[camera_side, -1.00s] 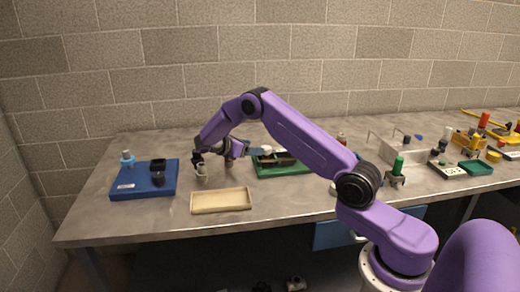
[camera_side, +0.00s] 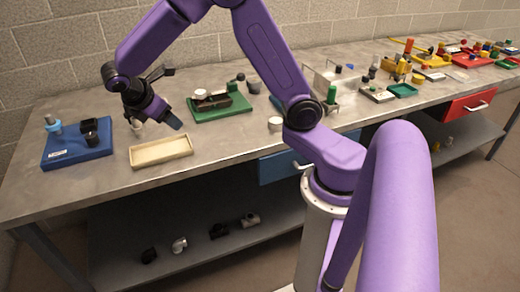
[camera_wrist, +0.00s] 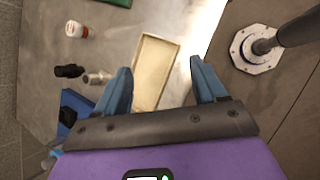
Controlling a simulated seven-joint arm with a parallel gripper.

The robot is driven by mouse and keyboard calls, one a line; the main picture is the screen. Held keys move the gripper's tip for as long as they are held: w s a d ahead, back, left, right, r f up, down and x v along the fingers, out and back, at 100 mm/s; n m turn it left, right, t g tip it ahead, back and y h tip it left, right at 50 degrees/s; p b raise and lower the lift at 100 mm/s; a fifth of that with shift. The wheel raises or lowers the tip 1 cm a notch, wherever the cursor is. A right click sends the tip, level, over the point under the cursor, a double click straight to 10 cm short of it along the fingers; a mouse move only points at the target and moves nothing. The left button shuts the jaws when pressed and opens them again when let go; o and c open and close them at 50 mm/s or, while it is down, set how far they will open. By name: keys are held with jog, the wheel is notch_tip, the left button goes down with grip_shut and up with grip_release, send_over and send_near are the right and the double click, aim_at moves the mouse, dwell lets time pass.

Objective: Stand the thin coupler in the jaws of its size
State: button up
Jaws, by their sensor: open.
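A small pale piece (camera_side: 137,127) stands on the table between the blue board and the cream tray. In the wrist view a pale grey cylinder (camera_wrist: 97,78) and a black cylinder (camera_wrist: 68,71) lie close together, left of my fingers. I cannot tell for certain which is the thin coupler. The blue board (camera_side: 65,153) carries a black block-like holder (camera_side: 90,131); its jaw sizes are too small to make out. My gripper (camera_wrist: 162,78) is open and empty, above the table near the tray; its blue fingers point down and right in the side view.
The empty cream tray (camera_side: 160,151) lies on the table below my gripper. A light-blue fitting (camera_side: 53,124) stands at the blue board's back left. A green board (camera_side: 222,115) with parts is behind right. A red-and-white bottle (camera_wrist: 77,30) stands in the wrist view's upper left.

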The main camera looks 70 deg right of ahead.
jog(key=s+a+m+y, duration=0.1)
jog(key=s+a+y, duration=0.1)
jog(key=s, duration=1.2)
jog(key=s+a+y, duration=0.3)
jog(key=s+y, duration=0.2)
jog(key=s, duration=0.9)
jog(key=shift+s+a+r+m+y, duration=0.3)
jog(key=shift+s+a+r+m, duration=0.05)
jog(key=shift+s+r+m, duration=0.05)
